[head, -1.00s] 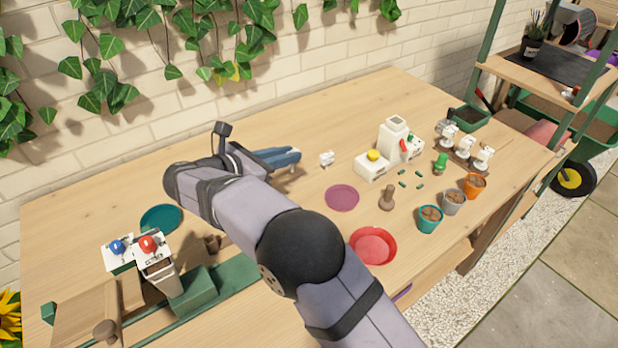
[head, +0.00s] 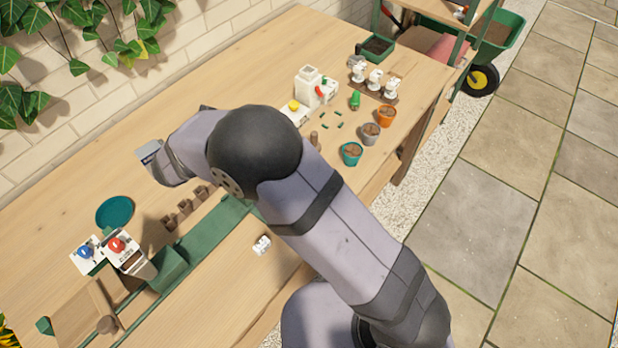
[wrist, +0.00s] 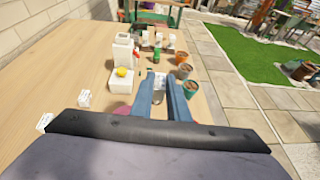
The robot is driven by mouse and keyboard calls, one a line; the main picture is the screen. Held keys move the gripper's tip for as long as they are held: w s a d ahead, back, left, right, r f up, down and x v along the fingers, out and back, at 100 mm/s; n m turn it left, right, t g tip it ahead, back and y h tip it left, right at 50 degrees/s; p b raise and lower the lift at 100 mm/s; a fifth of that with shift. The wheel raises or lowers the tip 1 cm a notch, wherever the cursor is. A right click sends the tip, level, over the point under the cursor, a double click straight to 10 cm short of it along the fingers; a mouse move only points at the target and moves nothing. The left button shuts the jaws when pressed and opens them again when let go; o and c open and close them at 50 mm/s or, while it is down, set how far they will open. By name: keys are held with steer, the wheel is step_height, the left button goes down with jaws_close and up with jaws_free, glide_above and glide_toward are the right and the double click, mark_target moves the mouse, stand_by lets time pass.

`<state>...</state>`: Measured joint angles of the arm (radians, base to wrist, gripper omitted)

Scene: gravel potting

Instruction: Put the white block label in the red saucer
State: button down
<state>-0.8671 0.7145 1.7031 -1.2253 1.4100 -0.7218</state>
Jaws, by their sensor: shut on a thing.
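In the wrist view my gripper's blue fingers (wrist: 166,90) are closed around a small whitish block label (wrist: 159,77), with a grey part below it. In the head view my own arm hides the gripper and this block. The red saucer is not visible in either current view; it seems to lie behind my arm. Another white block (head: 262,244) with dark marks lies near the table's front edge in the head view. Two more white blocks, one nearer (wrist: 44,122) and one farther (wrist: 84,98), stand on the table at the left of the wrist view.
A teal saucer (head: 115,212) lies at the left. A white machine with a yellow knob (head: 294,105) and soil-filled pots, one teal (head: 351,154), stand on the right. A green rail (head: 212,237) crosses the front left.

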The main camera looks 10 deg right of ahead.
steer(key=s+d+f+m+g+h, duration=0.2)
steer(key=s+d+f+m+g, duration=0.15)
steer(key=s+d, duration=0.3)
steer(key=shift+s+a+f+p, duration=0.15)
steer(key=shift+f+p, duration=0.3)
steer(key=shift+f, duration=2)
steer(key=shift+s+a+f+p, duration=0.15)
steer(key=shift+f+p, duration=0.25)
steer(key=shift+f, duration=2)
steer(key=shift+w+f, duration=0.1)
steer(key=shift+f, duration=0.05)
steer(key=c, duration=1.7)
jaws_free()
